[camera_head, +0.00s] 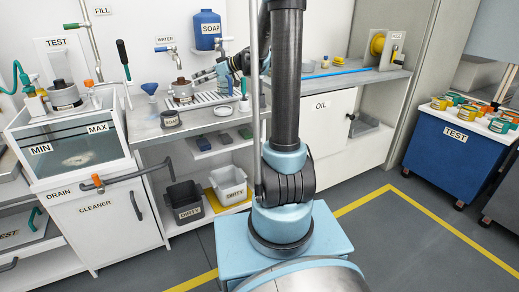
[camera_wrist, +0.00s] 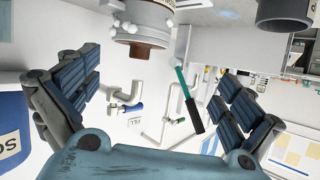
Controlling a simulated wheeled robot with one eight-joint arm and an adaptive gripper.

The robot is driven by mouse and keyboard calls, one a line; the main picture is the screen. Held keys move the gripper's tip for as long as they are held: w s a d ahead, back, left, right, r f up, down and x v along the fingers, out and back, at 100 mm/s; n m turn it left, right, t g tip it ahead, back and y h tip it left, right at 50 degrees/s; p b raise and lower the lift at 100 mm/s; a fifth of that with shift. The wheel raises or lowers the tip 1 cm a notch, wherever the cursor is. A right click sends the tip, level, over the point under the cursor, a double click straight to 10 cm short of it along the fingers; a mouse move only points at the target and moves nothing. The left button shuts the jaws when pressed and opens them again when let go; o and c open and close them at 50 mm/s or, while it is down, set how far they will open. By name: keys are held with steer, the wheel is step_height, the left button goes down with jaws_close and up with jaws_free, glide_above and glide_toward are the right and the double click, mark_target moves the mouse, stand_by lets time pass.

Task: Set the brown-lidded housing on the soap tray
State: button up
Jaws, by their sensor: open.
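My gripper (camera_head: 203,77) is open, just right of the housing. In the wrist view my gripper (camera_wrist: 157,72) has its fingers spread wide and nothing between them; the housing is beyond the fingertips, apart from them.
A blue soap tank (camera_head: 207,30) hangs on the wall above. The slatted rack (camera_head: 215,98) lies below my gripper. A blue funnel (camera_head: 150,90) and a water tap (camera_head: 170,50) are nearby. Another housing (camera_head: 63,95) stands on the test tank at left. Open floor lies at right.

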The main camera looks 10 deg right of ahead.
steer(key=s+d+f+m+g+h, duration=0.1)
steer(key=s+d+f+m+h, duration=0.2)
steer(key=s, duration=0.9)
steer(key=s+d+f+m+g+h, duration=0.1)
steer(key=s+d+f+m+h, duration=0.15)
steer(key=s, duration=0.95)
steer(key=s+d+f+m+h, duration=0.2)
steer(key=s+d+f, duration=0.2)
steer(key=s, duration=0.2)
steer(key=s+d+f+m+g+h, duration=0.1)
steer(key=s+d+f+m+h, duration=0.1)
steer(key=s+d+f, duration=0.2)
steer(key=s+d+f+m+g+h, duration=0.1)
steer(key=s+d+f+m+h, duration=0.1)
steer(key=s+d, duration=0.3)
steer(key=s+f, duration=0.1)
steer(key=s, duration=0.3)
steer(key=shift+s+f, duration=0.25)
steer(key=shift+f, duration=0.15)
steer(key=shift+w+f, duration=0.2)
steer(key=shift+w, duration=0.15)
